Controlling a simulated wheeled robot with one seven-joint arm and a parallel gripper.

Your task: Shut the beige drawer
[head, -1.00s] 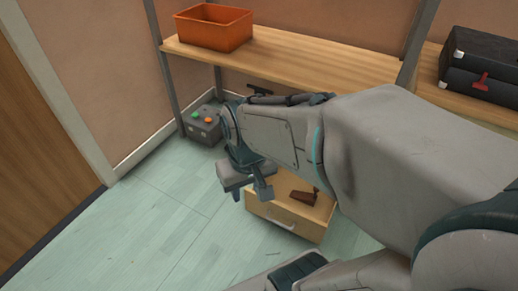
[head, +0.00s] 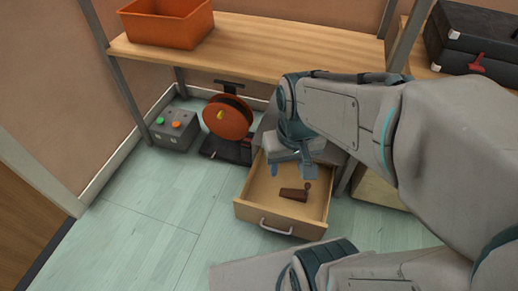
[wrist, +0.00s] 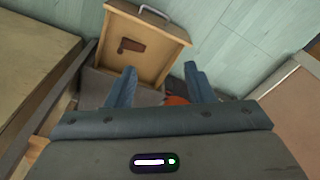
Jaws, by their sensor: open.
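The beige drawer (head: 250,214) stands open under the shelf, pulled out of a grey cabinet (head: 267,128). Its front carries a pale handle (head: 277,226), and a dark brown object (head: 294,193) lies inside. My gripper (head: 292,172) is open and empty, over the back part of the drawer in the head view. In the wrist view the drawer (wrist: 152,65) lies beyond my open fingertips (wrist: 159,69), with its handle (wrist: 154,11) at the far side. I cannot tell how high the fingers are above it. My arm hides much of the cabinet.
An orange reel (head: 228,117) and a grey box with coloured buttons (head: 174,130) stand on the floor left of the drawer. A wooden shelf (head: 260,45) overhead holds an orange bin (head: 167,22). Black cases (head: 470,45) sit at right.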

